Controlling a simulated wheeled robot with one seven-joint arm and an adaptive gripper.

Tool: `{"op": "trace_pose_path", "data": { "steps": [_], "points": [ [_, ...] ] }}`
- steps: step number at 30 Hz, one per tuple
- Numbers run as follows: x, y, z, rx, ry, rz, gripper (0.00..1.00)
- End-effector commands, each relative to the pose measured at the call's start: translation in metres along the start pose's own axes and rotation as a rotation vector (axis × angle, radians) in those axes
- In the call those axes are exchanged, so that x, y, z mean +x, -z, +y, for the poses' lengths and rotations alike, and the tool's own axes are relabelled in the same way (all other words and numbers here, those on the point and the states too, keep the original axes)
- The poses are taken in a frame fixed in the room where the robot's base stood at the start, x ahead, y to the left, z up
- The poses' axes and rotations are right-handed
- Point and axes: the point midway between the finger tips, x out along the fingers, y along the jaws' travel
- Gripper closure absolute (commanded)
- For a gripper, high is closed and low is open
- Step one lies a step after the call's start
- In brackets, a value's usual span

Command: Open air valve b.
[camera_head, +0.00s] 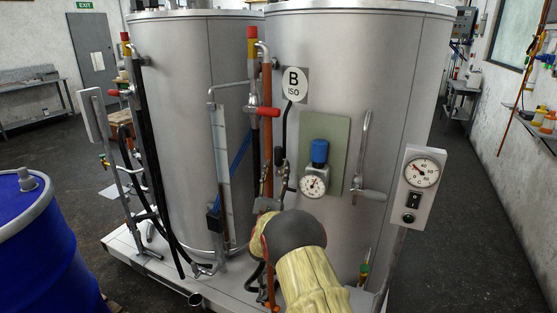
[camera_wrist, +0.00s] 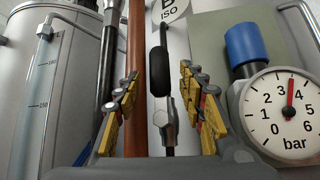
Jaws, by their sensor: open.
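A small metal valve with a black lever handle (camera_wrist: 160,69) stands upright in the wrist view, its metal body (camera_wrist: 165,118) below the handle. I take it for air valve b; no label on the valve itself is readable. It sits under the round "B ISO" sign (camera_head: 294,85), left of the green panel. My gripper (camera_wrist: 160,108) is open, with yellow-and-dark fingers to the left and right of the valve in the picture. No contact with the handle is visible. In the head view my arm hides most of the gripper.
A regulator with a blue knob (camera_head: 320,151) and a pressure gauge (camera_head: 313,185) are close right of the gripper. A copper-coloured pipe (camera_wrist: 135,80) and black hose run close left. A red-handled valve (camera_head: 265,112) is above. A gauge box (camera_head: 415,188) stands farther right.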

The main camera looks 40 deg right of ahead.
Motion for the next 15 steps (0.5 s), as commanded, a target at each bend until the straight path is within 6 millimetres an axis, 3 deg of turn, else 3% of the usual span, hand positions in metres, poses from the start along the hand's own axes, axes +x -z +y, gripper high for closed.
{"op": "trace_pose_path", "data": {
  "steps": [7, 15],
  "points": [
    [-0.050, 0.000, 0.000, -0.001, -0.001, 0.001, 0.59],
    [-0.075, 0.000, 0.000, -0.001, 0.001, 0.000, 0.59]
  ]
}}
